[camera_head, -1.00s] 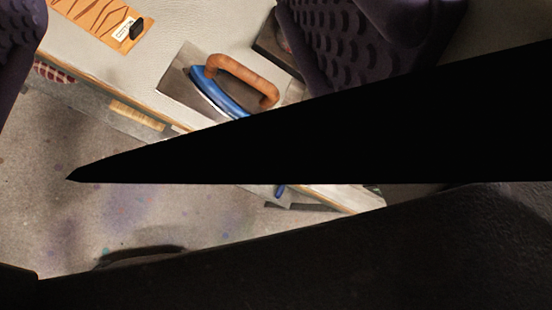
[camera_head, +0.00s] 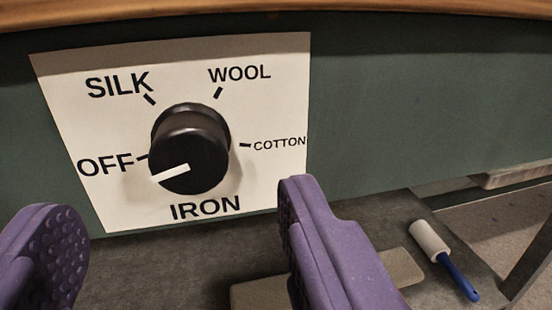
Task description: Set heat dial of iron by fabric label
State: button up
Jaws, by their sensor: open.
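The heat dial (camera_head: 193,150) is a black round knob with a white pointer line, on a white label plate (camera_head: 270,95) fixed to a dark green panel. The plate reads SILK, WOOL, COTTON, OFF and IRON. The pointer line aims left and slightly down, near the OFF mark. My gripper (camera_head: 172,225) is open, with one purple finger at the lower left and the other at the lower middle. The fingers are in front of and below the knob, not touching it. The iron and the fabric label are not in view now.
A lint roller (camera_head: 444,260) with a blue handle lies on a grey shelf (camera_head: 160,275) at the lower right. A flat beige piece (camera_head: 262,294) lies partly behind the right finger. A wooden edge (camera_head: 300,9) runs above the panel. Space before the dial is clear.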

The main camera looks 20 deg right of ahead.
aim_at(189, 163)
jog(key=w+b, duration=0.1)
jog(key=w, duration=0.1)
jog(key=w+n, duration=0.1)
jog(key=w, duration=0.1)
jog(key=w+f+n+b, duration=0.1)
jog(key=w, duration=0.1)
jog(key=shift+w+d+f+y+b, duration=0.1)
jog(key=shift+y+b, duration=0.2)
jog(key=shift+y, duration=0.1)
jog(key=shift+w, duration=0.65)
jog(key=shift+c, duration=0.2)
jog(key=c, duration=1)
